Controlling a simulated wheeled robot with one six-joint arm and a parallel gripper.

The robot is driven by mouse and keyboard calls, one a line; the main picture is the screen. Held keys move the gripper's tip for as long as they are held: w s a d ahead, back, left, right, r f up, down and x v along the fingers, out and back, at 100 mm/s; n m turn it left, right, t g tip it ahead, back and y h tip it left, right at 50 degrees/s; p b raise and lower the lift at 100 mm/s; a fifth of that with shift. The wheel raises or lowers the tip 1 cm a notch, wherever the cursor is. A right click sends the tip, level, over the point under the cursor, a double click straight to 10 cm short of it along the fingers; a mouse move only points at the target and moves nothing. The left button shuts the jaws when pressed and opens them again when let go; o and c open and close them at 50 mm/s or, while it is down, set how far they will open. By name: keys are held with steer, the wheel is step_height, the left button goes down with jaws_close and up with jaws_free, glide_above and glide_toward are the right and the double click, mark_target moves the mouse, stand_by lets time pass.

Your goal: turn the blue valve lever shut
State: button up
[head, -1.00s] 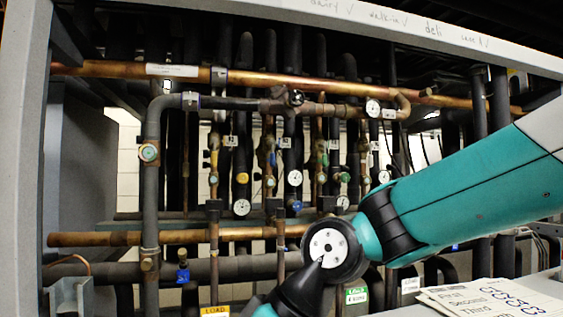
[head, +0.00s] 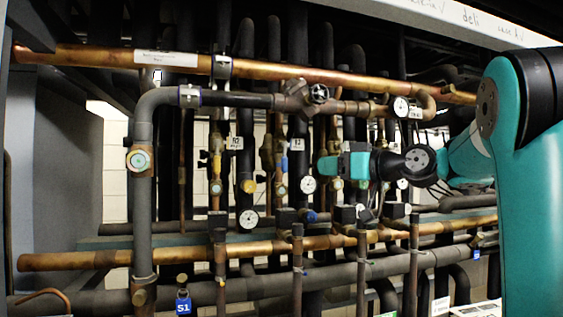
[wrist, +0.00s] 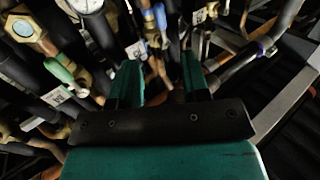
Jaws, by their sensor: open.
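The blue valve lever (head: 284,164) is a small upright handle beside a brass valve on a vertical pipe, in the middle of the rack. It also shows in the wrist view (wrist: 160,18), top centre, beyond the fingertips. My teal gripper (head: 326,167) reaches in from the right and points left, a little right of the lever and apart from it in the picture. In the wrist view its two fingers (wrist: 160,78) are spread with nothing held between them. The gripper covers part of the pipes behind it.
A thick copper pipe (head: 270,75) crosses above, and another copper pipe (head: 75,261) crosses below. Round gauges, including a white one (head: 248,219), and brass valves crowd the rack. A green lever (wrist: 60,70) lies left of my fingers. A blue S1 tag (head: 183,305) hangs lower left.

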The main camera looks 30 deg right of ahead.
mark_target(284, 166)
steer(key=p+x, duration=0.6)
steer(key=x, duration=0.7)
steer(key=shift+w+a+p, duration=0.1)
steer(key=shift+w+p, duration=0.1)
steer(key=shift+p, duration=0.1)
jaws_close()
